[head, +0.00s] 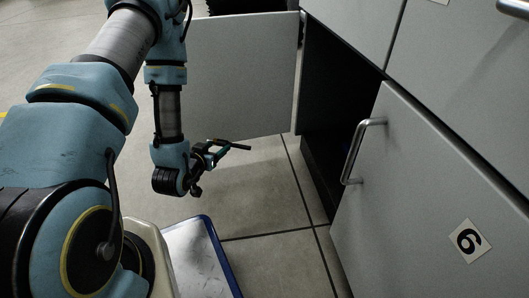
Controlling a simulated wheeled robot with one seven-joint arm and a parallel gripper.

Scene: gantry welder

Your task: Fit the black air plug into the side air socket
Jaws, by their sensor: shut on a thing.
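My gripper (214,153) is at the middle of the head view, in front of an open grey cabinet door. It is shut on a slim black piece (235,146) that sticks out to the right, roughly level. This looks like the black air plug, but it is too small to make out its shape. The held piece is apart from the cabinet, with open air between it and the dark opening. I cannot make out the side air socket in this view.
A dark cabinet opening (335,110) lies to the right, between the open grey door (235,75) and a grey door marked 6 (425,195) with a metal handle (358,150). A blue-edged tray (208,235) is below my gripper. Tiled floor (265,195) shows clear between.

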